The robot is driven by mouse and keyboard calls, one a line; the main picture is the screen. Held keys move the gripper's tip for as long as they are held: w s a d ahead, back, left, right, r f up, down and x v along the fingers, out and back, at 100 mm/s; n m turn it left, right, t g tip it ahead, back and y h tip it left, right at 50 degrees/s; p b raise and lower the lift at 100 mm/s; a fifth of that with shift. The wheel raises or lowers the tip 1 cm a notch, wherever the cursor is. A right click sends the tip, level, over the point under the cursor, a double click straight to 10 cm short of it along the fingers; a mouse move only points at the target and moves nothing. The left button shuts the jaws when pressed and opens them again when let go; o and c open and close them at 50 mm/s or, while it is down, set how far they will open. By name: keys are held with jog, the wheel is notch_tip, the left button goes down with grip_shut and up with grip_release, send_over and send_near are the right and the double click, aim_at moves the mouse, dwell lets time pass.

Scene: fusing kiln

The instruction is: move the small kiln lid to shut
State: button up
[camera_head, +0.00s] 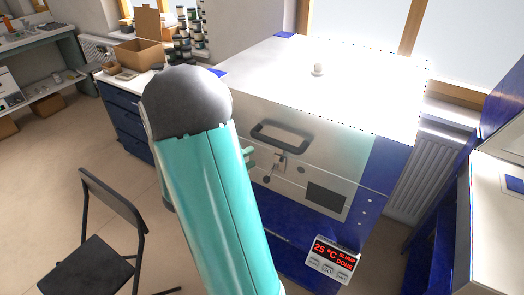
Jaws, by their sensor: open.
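A large kiln stands right of centre, with a bright, washed-out white top (365,85) and a small pale knob (317,69) on it. Its grey front has a dark bar handle (280,136), with a latch (279,163) below. A seam runs across the front under the handle; I see no clear gap there. I cannot tell whether this top is the small kiln lid. My teal arm with a dark rounded joint crosses the view in front of the kiln's left side. Small teal fingers of my gripper (249,158) show past it, left of the handle, open; the rest is hidden.
A controller (333,261) reads 25 °C, SLUMP, DONE. A black chair (95,240) stands at lower left on open floor. A blue cabinet (126,125) with a cardboard box (140,52) is behind. A blue-and-white unit (490,225) stands at right, near a radiator (428,160).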

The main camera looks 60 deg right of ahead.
jog(key=shift+v, duration=2.05)
jog(key=shift+a, duration=0.1)
